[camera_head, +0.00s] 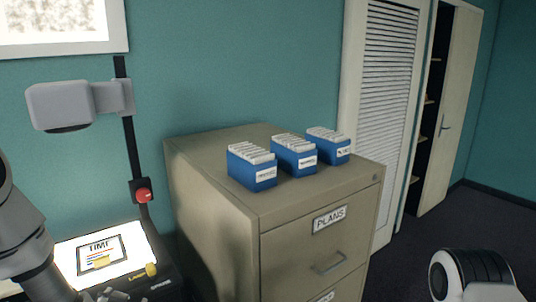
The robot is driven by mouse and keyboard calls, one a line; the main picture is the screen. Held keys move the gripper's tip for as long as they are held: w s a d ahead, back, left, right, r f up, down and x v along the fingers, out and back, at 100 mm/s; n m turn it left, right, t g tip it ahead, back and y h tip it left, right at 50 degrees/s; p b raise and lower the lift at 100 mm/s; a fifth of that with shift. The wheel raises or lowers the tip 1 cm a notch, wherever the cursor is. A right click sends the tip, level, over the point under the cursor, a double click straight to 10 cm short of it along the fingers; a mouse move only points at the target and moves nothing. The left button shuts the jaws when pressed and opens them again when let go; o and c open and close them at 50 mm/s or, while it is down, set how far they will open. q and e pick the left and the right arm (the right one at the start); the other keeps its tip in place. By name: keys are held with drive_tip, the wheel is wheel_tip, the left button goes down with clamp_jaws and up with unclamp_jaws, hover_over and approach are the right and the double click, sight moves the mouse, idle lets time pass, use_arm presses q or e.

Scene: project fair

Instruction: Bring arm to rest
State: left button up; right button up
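My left arm (22,240) comes in from the left edge, dark grey, in front of the lit projector. Part of my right arm (472,276), white and black, shows at the bottom right. Its gripper is out of view. Neither arm is seen touching the cabinet or the file boxes.
An overhead projector (152,284) with a lit top and a raised head (70,104) stands at left. A beige cabinet (215,150) labelled PLANS bears three blue file boxes (252,172). A cupboard door (455,110) stands open at right; dark floor (430,232) is clear there.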

use_arm(q)
drive_tip(key=s+d+f+g+h, duration=0.2)
drive_tip(key=s+d+f+g, duration=0.15)
drive_tip(key=s+f, duration=0.5)
drive_tip(key=s+d+f+g+h, duration=0.25)
drive_tip(key=s+d+f, duration=0.3)
drive_tip(key=f, duration=0.55)
drive_tip(key=s+d+f+n+g, duration=0.1)
drive_tip(key=s+f+g, duration=0.15)
drive_tip(key=s, duration=0.35)
drive_tip(key=s+d+f+g, duration=0.2)
drive_tip(key=s+f, duration=0.1)
drive_tip(key=s, duration=0.3)
wheel_tip(320, 180, down, 8)
drive_tip(key=s+b, duration=0.1)
drive_tip(key=b, duration=0.7)
drive_tip(key=shift+s+f+g, duration=0.15)
drive_tip(key=shift+s+g, duration=0.15)
drive_tip(key=shift+g, duration=0.15)
use_arm(e)
wheel_tip(320, 180, down, 8)
drive_tip(key=shift+f, duration=0.2)
use_arm(q)
drive_tip(key=shift+w, duration=0.1)
use_arm(e)
drive_tip(key=shift+w, duration=0.1)
